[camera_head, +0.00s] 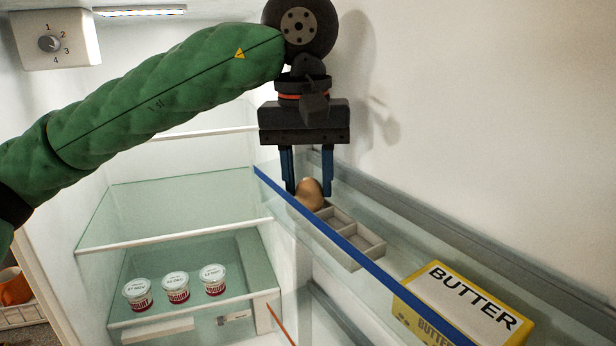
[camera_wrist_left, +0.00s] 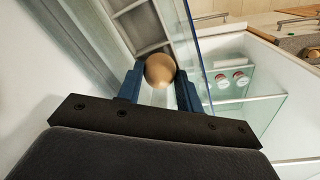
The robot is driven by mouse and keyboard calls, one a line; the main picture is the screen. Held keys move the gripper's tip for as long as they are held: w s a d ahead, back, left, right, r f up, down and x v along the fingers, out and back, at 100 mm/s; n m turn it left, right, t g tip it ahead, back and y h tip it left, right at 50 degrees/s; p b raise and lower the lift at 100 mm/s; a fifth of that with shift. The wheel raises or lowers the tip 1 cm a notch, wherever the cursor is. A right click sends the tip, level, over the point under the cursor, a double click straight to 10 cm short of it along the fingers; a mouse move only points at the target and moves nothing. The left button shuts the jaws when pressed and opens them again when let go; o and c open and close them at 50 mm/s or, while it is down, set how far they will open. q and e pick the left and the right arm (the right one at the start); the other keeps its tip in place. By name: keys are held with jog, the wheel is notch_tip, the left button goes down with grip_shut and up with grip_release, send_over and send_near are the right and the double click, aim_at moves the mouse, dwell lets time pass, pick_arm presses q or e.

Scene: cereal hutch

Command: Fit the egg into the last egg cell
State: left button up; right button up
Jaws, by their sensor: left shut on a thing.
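A brown egg (camera_head: 309,193) is between the blue fingers of my left gripper (camera_head: 308,188). My left gripper is shut on the egg and points down over the fridge door shelf. The egg also shows in the left wrist view (camera_wrist_left: 160,70), between the fingertips. A grey egg tray with cells (camera_head: 358,240) stands on the door shelf, just beside and below the egg. The cells in view look empty. The egg's underside is hidden, so I cannot tell whether it touches the tray. My right gripper is out of view.
A yellow butter box (camera_head: 468,305) stands on the same door shelf at the near right. A blue-edged clear front rail (camera_head: 345,245) borders the shelf. Several yogurt cups, one at the middle (camera_head: 176,287), stand on a lower fridge shelf. The glass shelf (camera_head: 175,210) above is bare.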

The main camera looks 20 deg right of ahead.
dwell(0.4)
pick_arm(q)
jog(key=o, duration=0.8)
jog(key=shift+r+b, duration=0.45)
notch_tip(320, 180, up, 6)
jog(key=shift+a+f+b, duration=0.1)
jog(key=shift+a+b, duration=0.05)
jog(key=shift+b, duration=0.9)
jog(key=shift+r, duration=0.5)
